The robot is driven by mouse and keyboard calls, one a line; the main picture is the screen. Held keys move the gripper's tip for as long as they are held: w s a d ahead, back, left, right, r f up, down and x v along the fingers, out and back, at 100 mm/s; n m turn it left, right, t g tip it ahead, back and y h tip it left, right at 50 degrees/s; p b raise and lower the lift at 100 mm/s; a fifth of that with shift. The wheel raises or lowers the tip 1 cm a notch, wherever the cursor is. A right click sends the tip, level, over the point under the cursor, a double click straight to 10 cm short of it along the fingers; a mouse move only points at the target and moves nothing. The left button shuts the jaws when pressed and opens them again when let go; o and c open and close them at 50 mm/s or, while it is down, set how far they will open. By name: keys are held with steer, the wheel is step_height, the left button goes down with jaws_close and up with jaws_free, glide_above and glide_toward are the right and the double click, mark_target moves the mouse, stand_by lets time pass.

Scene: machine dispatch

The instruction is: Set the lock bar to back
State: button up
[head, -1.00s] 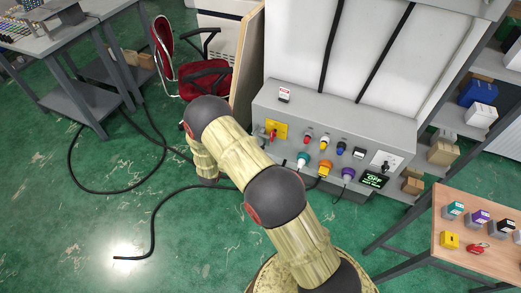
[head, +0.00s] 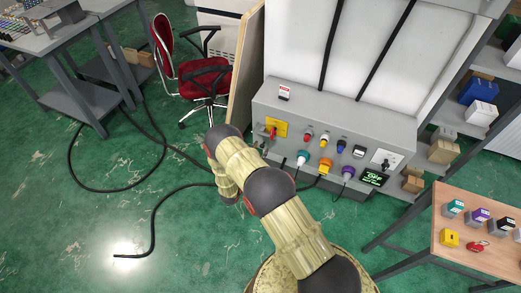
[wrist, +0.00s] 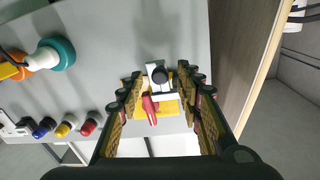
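The lock bar appears to be the pale metal bracket with a black knob (wrist: 158,77), in the wrist view between my gripper's fingers. It crosses a yellow plate (wrist: 172,108). A red handle (wrist: 149,106) sits on the plate beside the bracket. In the head view the yellow plate (head: 281,126) and red handle (head: 271,132) are at the left of the grey control panel (head: 325,112); the bar is too small to make out there. My gripper (wrist: 160,93) is open, its fingers on either side of the bracket; I cannot tell if they touch it.
Coloured buttons and plugs line the panel, right of the plate in the head view. A display (head: 374,178) reads OFF. A wooden board (head: 249,60) and red chair (head: 205,75) stand left of the panel. A small table (head: 450,200) holds padlocks and tags at the right.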

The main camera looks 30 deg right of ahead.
steer(key=shift+w+d, duration=0.4)
steer(key=shift+d, duration=0.2)
steer(key=c, duration=0.4)
jaws_close()
